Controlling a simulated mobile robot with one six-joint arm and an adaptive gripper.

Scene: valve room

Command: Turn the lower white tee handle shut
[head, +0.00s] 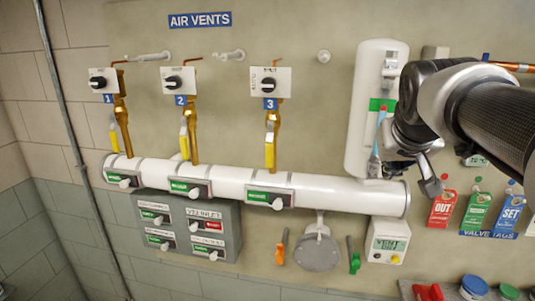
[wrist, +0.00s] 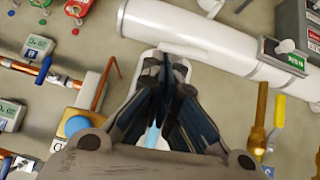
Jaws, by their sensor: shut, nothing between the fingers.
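Several white tee handles show in the head view. One row sits on the white pipe, with a left tee handle (head: 124,183), a middle tee handle (head: 194,192) and a right tee handle (head: 278,203), each beside a green label. More sit on the grey box below, including a lower left tee handle (head: 164,246) and a lower right tee handle (head: 214,255). I cannot tell which one the task names. My gripper (head: 430,186) is shut and empty, right of them all, near the pipe's right end. In the wrist view my gripper (wrist: 172,65) covers part of a white upright casing.
The white pipe (head: 340,192) runs across the wall, with brass risers and yellow levers above it. The white upright casing (head: 367,80) stands beside my arm. Hanging tags (head: 476,211) are at the right. A round grey flange (head: 318,251) hangs below the pipe.

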